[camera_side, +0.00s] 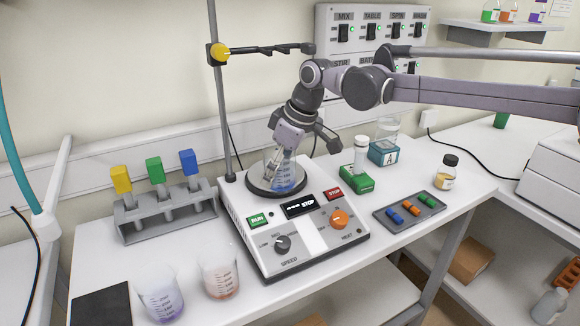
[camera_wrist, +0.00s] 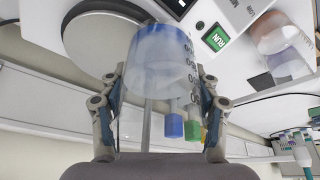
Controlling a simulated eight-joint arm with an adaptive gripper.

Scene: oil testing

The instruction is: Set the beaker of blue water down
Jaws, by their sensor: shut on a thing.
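The beaker of blue water (camera_side: 287,178) is at the round dark plate (camera_side: 261,184) of the stirrer, upright, and I cannot tell whether its base touches the plate. My gripper (camera_side: 275,163) comes down from above and is shut on the beaker. In the wrist view the clear, marked beaker (camera_wrist: 163,62) lies between the two fingers of my gripper (camera_wrist: 163,88). Part of the beaker is hidden behind the fingers in the side view.
The stirrer (camera_side: 305,240) has buttons and knobs in front. A clamp stand (camera_side: 221,90) rises behind left. Beakers with purple (camera_side: 162,299) and orange (camera_side: 221,279) liquid stand front left. A rack (camera_side: 165,210) stands left, a green box (camera_side: 356,180) and tray (camera_side: 411,211) right.

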